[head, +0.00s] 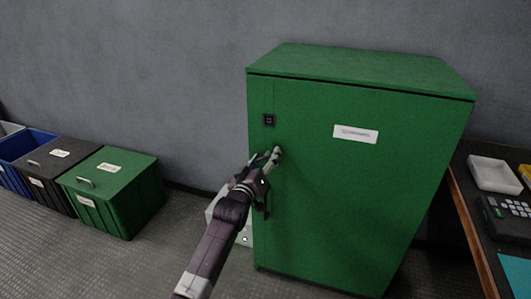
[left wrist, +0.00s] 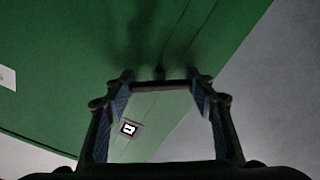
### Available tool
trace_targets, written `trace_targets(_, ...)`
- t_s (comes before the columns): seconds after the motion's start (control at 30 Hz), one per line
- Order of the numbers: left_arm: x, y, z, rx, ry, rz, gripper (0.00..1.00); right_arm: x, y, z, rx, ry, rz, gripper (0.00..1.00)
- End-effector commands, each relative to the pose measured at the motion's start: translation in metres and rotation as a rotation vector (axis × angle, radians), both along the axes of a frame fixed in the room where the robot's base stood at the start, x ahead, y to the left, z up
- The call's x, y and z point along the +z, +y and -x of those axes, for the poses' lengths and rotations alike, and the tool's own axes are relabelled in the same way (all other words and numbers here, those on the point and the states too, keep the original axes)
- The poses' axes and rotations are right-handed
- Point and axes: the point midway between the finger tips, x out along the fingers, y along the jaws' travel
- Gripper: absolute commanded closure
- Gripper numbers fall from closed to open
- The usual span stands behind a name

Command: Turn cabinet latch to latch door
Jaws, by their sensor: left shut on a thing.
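The green cabinet (head: 350,200) stands against the wall with its door closed or nearly closed; I cannot tell if it is latched. My left gripper (head: 268,158) is at the left part of the door front, below a small black square plate. In the left wrist view the two fingers (left wrist: 164,88) are shut on the cabinet latch (left wrist: 164,86), a dark bar spanning between the fingertips. The latch is mostly hidden by the gripper in the head view, so its exact angle is unclear. My right gripper is not in view.
The black plate (head: 269,120) with a white mark also shows in the left wrist view (left wrist: 128,128). A white label (head: 356,134) is on the door. Green (head: 115,190), dark and blue bins stand left. A table (head: 470,215) with a white tray (head: 494,174) stands right.

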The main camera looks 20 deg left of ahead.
Motion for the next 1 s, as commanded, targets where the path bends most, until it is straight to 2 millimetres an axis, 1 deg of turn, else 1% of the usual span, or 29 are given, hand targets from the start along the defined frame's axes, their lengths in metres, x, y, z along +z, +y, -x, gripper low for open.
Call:
trace_targets(0.1, 0.002, 0.000, 0.000, 0.001, 0.006, 0.094, 0.73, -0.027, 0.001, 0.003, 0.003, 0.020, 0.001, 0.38)
trace_targets(0.3, 0.002, 0.000, 0.000, 0.001, 0.012, 0.262, 0.73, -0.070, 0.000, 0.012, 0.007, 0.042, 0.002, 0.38)
trace_targets(0.5, 0.001, 0.000, 0.000, 0.001, 0.017, 0.453, 0.73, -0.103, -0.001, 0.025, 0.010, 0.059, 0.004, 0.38)
trace_targets(0.7, 0.000, 0.000, 0.000, 0.001, 0.024, 0.639, 0.73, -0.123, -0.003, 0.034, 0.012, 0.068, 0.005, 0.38)
trace_targets(1.0, -0.001, 0.000, 0.000, 0.000, 0.031, 0.868, 0.73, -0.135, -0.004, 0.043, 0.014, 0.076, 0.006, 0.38)
